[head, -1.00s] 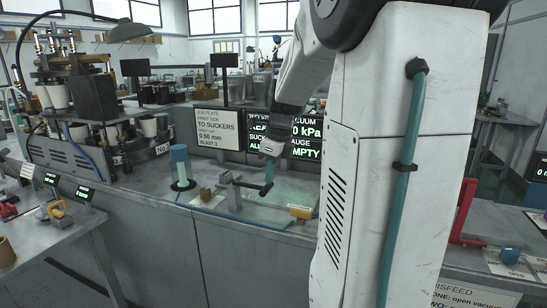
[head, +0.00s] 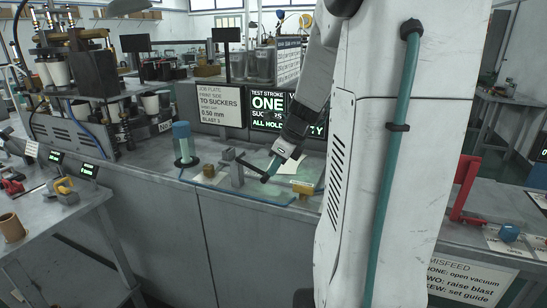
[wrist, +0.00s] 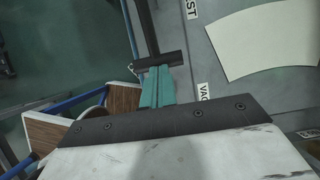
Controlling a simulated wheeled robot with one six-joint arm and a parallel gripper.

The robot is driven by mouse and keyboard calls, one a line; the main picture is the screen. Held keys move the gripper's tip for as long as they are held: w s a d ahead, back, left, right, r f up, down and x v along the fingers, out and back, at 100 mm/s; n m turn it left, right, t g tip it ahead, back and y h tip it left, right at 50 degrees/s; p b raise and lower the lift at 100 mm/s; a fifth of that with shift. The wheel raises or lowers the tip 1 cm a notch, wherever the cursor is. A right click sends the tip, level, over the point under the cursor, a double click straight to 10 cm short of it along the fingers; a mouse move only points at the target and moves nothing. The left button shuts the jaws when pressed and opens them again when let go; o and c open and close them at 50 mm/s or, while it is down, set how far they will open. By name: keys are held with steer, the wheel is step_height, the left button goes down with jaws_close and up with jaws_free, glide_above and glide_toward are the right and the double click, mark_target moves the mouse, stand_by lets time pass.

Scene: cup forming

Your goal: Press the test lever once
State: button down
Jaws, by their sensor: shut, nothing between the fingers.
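The test lever (head: 252,168) is a dark arm on a grey post (head: 237,177), on the bench beside a teal-topped cylinder. It slopes down to the right toward its grip end. My gripper (head: 272,170) is shut and empty, with its teal fingertips at that end. In the wrist view the shut fingers (wrist: 157,77) meet the dark crossbar of the lever (wrist: 158,60), and the lever's rod runs away from it. Whether they press firmly on it cannot be told. The display (head: 268,110) behind reads "TEST STROKE ONE", partly hidden by my arm.
The teal-topped cylinder (head: 184,145) stands left of the lever. A yellow block (head: 302,188) lies to the right, near the bench edge. A pale curved sheet (wrist: 265,42) lies beside the lever. A sign (head: 220,106) stands behind. A red frame (head: 465,187) stands far right.

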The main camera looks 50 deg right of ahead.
steer(key=shift+f, duration=0.75)
steer(key=shift+s+a, duration=0.1)
steer(key=s+d+f+v, duration=0.1)
steer(key=v, duration=1.3)
steer(key=shift+s, duration=0.35)
steer(key=shift+r, duration=0.1)
